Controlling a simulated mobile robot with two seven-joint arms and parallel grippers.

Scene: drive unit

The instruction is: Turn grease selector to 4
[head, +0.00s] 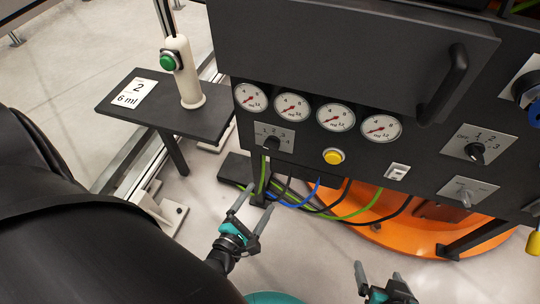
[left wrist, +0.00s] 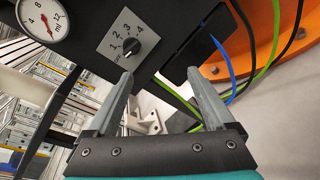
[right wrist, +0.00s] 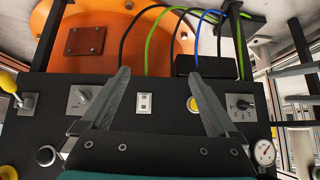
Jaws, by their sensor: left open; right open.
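The selector plate marked 1 to 4 (head: 274,137) is on the dark panel under the gauges, with a small black knob (head: 271,143). In the left wrist view the knob (left wrist: 131,46) sits among the numbers; I cannot tell surely which one it points to. It also shows at the right in the right wrist view (right wrist: 241,103). My left gripper (head: 254,211) is open and empty, below and apart from the knob. My right gripper (head: 380,274) is open and empty, lower right, away from the selector. A card reading "2" and "6 ml" (head: 133,93) lies on a side shelf.
Several round gauges (head: 292,106) line the panel above the selector. A yellow button (head: 333,157) and a white switch (head: 397,172) are to its right. Another selector marked OFF, 1, 2, 3 (head: 478,147) is far right. Cables (head: 318,190) hang below. A post with a green button (head: 168,62) stands left.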

